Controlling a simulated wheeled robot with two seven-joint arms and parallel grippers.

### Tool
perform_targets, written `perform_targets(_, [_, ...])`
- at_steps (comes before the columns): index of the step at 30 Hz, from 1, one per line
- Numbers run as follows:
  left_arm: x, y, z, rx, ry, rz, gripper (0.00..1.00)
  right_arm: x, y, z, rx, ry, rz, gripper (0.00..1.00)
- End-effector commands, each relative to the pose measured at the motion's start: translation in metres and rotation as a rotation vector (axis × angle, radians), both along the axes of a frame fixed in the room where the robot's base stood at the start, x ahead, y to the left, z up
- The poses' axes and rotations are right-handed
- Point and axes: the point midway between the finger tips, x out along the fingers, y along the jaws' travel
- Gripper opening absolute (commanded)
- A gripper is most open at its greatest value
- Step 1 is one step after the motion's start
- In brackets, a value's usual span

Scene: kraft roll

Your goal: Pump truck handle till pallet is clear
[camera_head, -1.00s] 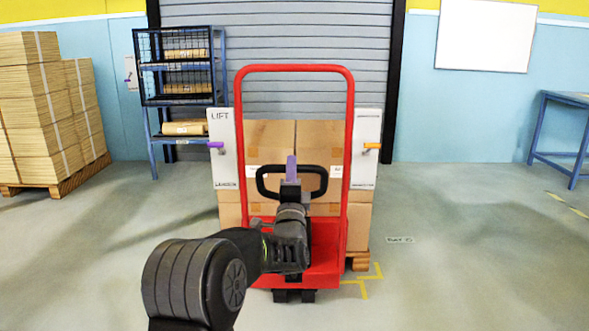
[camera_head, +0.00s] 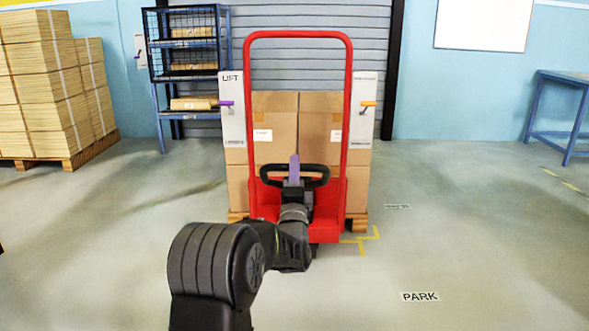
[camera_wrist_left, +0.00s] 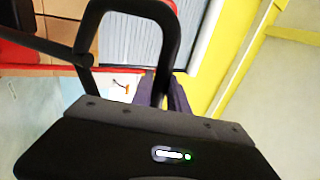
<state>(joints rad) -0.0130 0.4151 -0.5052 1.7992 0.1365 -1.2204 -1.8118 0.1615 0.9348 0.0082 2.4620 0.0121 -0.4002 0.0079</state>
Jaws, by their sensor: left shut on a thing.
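The red pallet truck (camera_head: 348,120) stands in front of stacked cartons (camera_head: 275,110) on a wooden pallet (camera_head: 357,224). Its black loop handle (camera_head: 322,176) tilts toward me, low in front of the red frame. My left gripper (camera_head: 294,170) is shut on the handle, its purple finger upright at the loop. In the left wrist view, the black loop (camera_wrist_left: 170,50) passes by the purple fingers (camera_wrist_left: 160,92). The truck and my arm hide much of the pallet's underside, so I cannot tell whether it is off the floor.
White panels with a purple lever (camera_head: 222,103) and an orange lever (camera_head: 368,103) flank the cartons. A blue shelf rack (camera_head: 160,125) and a strapped stack (camera_head: 45,85) stand left, a blue table (camera_head: 562,80) right. Floor near the PARK label (camera_head: 420,296) is clear.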

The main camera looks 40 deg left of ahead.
Motion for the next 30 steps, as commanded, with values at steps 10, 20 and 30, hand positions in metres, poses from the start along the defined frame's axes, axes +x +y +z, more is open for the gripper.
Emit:
perform_targets(10, [0.001,0.000,-0.004,-0.004,0.009,0.000,0.41,0.000,0.000,0.000,0.000,0.000,0.000,0.00])
perform_targets(20, [-0.001,-0.001,-0.003,-0.002,0.005,0.000,0.41,0.000,0.000,0.001,0.000,0.001,0.000,0.00])
perform_targets(30, [-0.032,-0.025,-0.020,-0.004,0.008,-0.001,0.41,-0.002,0.000,0.011,-0.002,0.003,0.002,0.00])
